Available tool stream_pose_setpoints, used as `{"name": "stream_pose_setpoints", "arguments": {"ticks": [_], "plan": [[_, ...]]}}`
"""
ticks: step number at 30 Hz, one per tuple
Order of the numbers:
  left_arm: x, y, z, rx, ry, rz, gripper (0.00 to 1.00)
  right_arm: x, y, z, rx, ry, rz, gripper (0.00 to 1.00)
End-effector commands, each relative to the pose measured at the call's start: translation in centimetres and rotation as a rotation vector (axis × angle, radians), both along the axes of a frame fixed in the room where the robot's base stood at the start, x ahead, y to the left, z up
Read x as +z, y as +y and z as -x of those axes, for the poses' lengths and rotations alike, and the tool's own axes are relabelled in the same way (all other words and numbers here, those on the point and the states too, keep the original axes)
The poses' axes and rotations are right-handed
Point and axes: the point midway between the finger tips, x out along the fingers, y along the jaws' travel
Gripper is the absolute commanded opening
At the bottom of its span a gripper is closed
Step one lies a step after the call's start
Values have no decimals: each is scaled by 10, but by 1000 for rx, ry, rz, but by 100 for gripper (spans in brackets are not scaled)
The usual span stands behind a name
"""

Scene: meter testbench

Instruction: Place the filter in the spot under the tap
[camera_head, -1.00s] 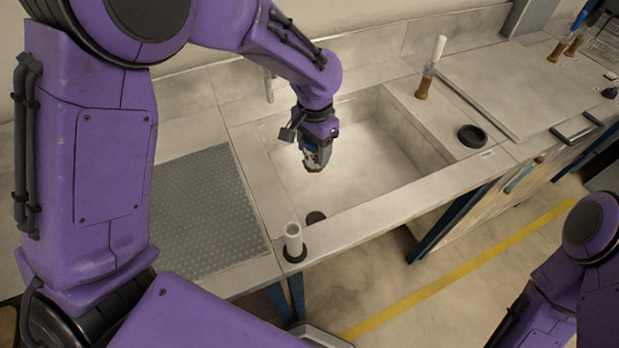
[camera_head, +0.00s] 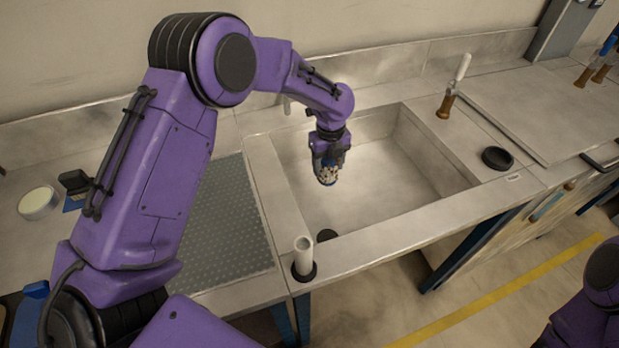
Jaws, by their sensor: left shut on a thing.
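My left gripper (camera_head: 328,178) points down over the sink (camera_head: 400,205). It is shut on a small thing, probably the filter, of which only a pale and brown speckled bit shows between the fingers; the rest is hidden. The sink has a dark round drain (camera_head: 327,235) near its front left corner, nearer the front than the gripper. A grey spout, probably the tap (camera_head: 286,106), stands at the back of the sink, partly behind my left arm. My right gripper is not in view; only part of my right arm shows at the lower right.
A white upright tube in a black ring (camera_head: 303,256) stands at the sink's front left corner. A black ring (camera_head: 497,158) and a wooden-based white-topped piece (camera_head: 455,85) are right of the sink.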

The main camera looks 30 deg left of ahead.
Motion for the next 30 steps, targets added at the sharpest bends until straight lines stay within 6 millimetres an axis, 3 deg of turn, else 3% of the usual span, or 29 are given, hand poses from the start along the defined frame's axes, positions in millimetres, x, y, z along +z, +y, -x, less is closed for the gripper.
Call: {"name": "stream_pose_setpoints", "arguments": {"ticks": [4, 12, 18, 28, 29, 30], "plan": [[-30, 30, 0, 3, 4, 0, 22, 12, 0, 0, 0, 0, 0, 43], [-64, 58, 0, 3, 2, -1, 22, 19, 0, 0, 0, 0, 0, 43], [-91, 56, -1, 2, 0, -1, 22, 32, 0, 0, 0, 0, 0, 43], [-97, 55, -1, 2, -1, 1, 22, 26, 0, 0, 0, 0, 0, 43], [-97, 55, -1, 1, -1, 1, 60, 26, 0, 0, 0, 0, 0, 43], [-96, 55, -1, 2, -1, 0, 73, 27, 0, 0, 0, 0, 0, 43]]}}
